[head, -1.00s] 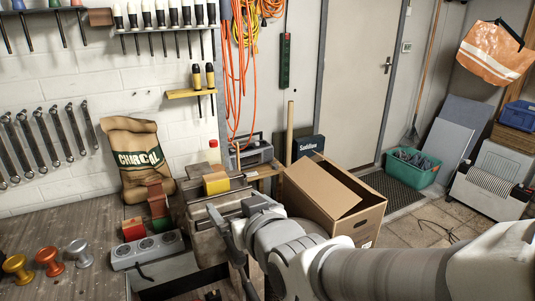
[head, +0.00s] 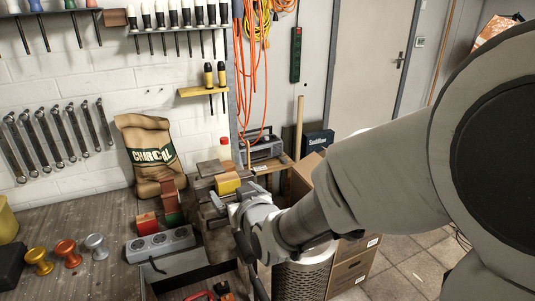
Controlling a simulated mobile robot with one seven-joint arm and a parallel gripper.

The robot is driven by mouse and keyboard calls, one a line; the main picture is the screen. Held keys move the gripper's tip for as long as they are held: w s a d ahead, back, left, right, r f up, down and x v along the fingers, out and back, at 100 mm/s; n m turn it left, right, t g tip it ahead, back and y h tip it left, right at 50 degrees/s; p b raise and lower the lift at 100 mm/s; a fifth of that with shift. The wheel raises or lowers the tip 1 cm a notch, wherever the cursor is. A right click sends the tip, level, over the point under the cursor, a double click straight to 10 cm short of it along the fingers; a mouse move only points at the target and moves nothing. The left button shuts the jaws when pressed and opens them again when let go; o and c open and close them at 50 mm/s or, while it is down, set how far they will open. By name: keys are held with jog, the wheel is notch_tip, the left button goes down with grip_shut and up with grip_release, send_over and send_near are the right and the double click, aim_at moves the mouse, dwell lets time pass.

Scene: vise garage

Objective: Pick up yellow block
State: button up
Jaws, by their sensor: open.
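The yellow block (head: 227,184) rests on the wooden pieces around the vise, near the middle of the head view. My gripper (head: 232,213) is open and just in front of and below the block in the picture. Its dark fingers are partly hidden by my wrist. I cannot tell whether a finger touches the block. No block shows between the fingers.
A red block (head: 147,223) and a grey power strip (head: 160,246) lie left of the vise. A charcoal bag (head: 150,155) stands against the wall. Colored knobs (head: 66,252) are on the workbench (head: 95,220). A cardboard box (head: 352,270) stands on the right, partly behind my arm.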

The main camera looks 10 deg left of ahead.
aim_at(229, 183)
jog(key=shift+r+p+x, duration=0.15)
jog(key=shift+x, duration=1.15)
jog(key=shift+r+p+x, duration=0.1)
jog(key=shift+p+x, duration=0.05)
jog(key=shift+x, duration=1.15)
jog(key=shift+w+d, duration=0.1)
jog(key=shift+w, duration=0.05)
jog(key=c, duration=1.4)
jog(key=shift+r, duration=0.1)
